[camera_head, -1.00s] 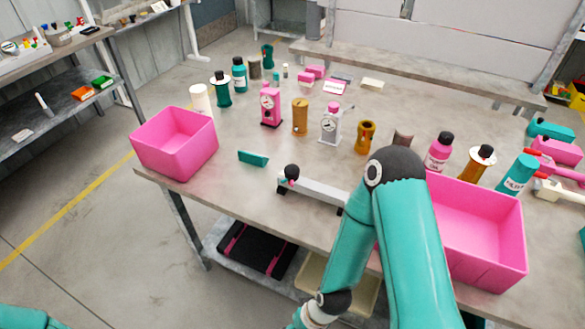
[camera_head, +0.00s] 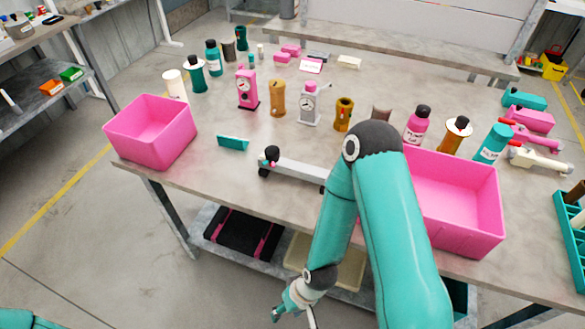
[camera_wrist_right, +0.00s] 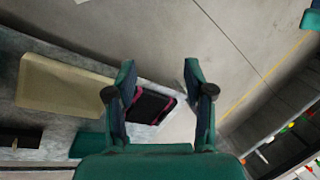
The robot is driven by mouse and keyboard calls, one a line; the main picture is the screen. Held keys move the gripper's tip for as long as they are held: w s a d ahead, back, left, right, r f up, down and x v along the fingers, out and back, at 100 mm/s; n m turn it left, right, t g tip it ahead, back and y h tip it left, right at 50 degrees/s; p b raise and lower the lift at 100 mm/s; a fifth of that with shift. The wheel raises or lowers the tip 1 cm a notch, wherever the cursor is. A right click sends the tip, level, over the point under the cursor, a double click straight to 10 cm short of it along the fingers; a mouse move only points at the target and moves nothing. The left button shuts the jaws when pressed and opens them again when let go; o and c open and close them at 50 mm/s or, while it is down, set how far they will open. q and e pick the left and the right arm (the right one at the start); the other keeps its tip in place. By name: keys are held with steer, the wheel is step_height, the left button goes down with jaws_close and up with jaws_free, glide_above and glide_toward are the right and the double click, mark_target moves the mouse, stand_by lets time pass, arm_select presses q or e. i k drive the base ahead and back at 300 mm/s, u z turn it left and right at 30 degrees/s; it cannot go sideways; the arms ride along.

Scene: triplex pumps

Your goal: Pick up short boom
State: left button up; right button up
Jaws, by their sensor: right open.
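No part in view is clearly labelled as the short boom. A grey bar with black ends (camera_head: 298,170) lies near the table's front edge, its right end hidden behind my right arm. At the right of the table lie a pink-red arm-like part (camera_head: 535,137) and a white one with a red end (camera_head: 537,161). I cannot tell which is the short boom. My right gripper (camera_head: 292,305) hangs below and in front of the table edge, away from these parts. In the wrist view the right gripper (camera_wrist_right: 159,70) is open and empty, facing the lower shelf and floor.
Pink bins stand at the table's left (camera_head: 150,132) and right (camera_head: 470,232), the right one partly behind my arm. Bottles and pump parts, including a pink gauge unit (camera_head: 247,90), fill the back. The table (camera_head: 215,180) has bare room at front left.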

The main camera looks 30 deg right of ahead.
mark_target(305, 172)
steer(key=u, duration=0.25)
steer(key=i, duration=0.2)
steer(key=z, duration=2.8)
steer(key=k, duration=1.45)
steer(key=u, duration=0.95)
steer(key=i, duration=1.05)
steer(key=z, duration=0.05)
